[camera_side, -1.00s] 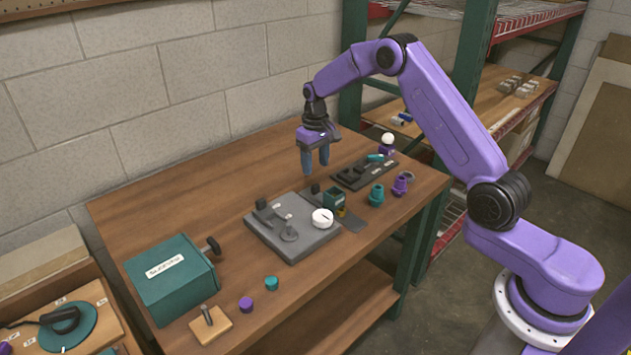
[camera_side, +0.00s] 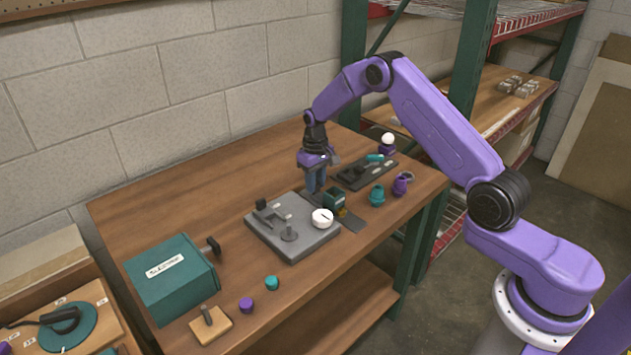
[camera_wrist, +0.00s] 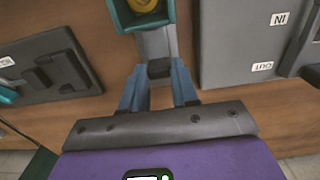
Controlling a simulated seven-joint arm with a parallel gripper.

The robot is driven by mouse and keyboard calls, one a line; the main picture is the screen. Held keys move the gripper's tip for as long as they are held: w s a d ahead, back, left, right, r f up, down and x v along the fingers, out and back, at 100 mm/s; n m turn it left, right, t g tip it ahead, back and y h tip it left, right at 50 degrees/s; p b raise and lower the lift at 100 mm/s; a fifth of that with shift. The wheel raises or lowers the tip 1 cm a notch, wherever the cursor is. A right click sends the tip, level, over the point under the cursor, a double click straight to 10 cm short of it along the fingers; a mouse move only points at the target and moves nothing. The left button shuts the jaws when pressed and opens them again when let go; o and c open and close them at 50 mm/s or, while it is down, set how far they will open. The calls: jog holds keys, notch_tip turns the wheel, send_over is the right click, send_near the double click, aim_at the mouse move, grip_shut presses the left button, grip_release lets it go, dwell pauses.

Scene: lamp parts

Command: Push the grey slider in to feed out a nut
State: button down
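The nut feeder's green box (camera_side: 334,196) stands near the middle of the bench in the side view. In the wrist view the green box (camera_wrist: 120,12) is at the top, with a yellow nut (camera_wrist: 142,5) inside it. The grey slider (camera_wrist: 154,44) runs out of the box towards my gripper and ends in a dark knob (camera_wrist: 159,69). My gripper (camera_wrist: 158,74) has its blue fingertips on either side of this knob, apparently closed against it. In the side view my gripper (camera_side: 316,188) is low over the bench, behind the box, and hides the knob.

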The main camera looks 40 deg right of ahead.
jog(key=shift+s, duration=1.55)
jog(key=c, duration=0.8)
grip_release()
jog(key=shift+s, duration=0.1)
jog(key=shift+c, duration=0.2)
jog(key=shift+r, duration=0.1)
jog(key=shift+r, duration=0.3)
notch_tip(320, 180, up, 17)
jog(key=shift+f, duration=0.2)
